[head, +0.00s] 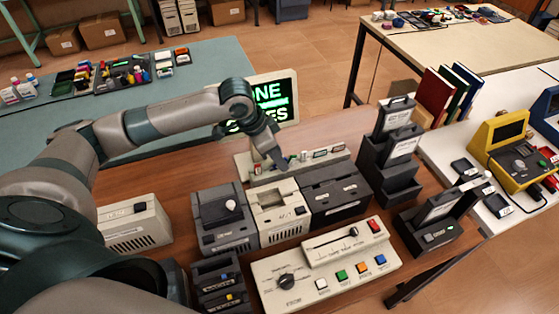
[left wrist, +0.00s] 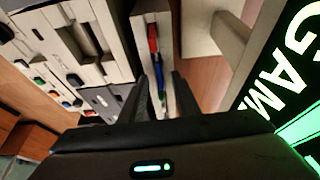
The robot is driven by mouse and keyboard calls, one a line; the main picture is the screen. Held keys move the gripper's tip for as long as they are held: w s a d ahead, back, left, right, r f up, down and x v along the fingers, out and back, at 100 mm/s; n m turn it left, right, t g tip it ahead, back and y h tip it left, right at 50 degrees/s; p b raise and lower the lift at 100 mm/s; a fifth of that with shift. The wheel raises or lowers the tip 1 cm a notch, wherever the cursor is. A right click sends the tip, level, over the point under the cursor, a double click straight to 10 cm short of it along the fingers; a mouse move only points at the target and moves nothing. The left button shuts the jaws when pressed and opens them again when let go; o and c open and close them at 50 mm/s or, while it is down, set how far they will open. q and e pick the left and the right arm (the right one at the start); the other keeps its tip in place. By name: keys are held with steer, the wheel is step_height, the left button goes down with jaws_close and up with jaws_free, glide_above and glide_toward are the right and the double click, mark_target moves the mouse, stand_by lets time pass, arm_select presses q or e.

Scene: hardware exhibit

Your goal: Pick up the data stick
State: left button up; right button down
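A pale strip (head: 245,166) at the back of the brown table bears several small coloured sticks, which look like data sticks; which one the task means, I cannot tell. The left wrist view shows a red stick (left wrist: 152,38), a blue stick (left wrist: 158,74) and a green piece (left wrist: 163,106) in a row along it. My left gripper (head: 277,162) points down over this strip. In the left wrist view its two dark fingers (left wrist: 161,82) stand apart, with the blue and green pieces appearing between them. Contact cannot be made out. My right gripper is not in view.
A lit green-text screen (head: 272,100) stands close behind the gripper. Grey and beige drive boxes (head: 283,224) stand in front of the strip, with a button panel (head: 325,268) nearer. Dark upright cartridge holders (head: 388,165) stand to the right.

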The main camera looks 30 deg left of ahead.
arm_select(q)
steer(key=shift+f, duration=0.2)
stand_by(0.3)
jaws_close()
steer(key=shift+r, duration=0.2)
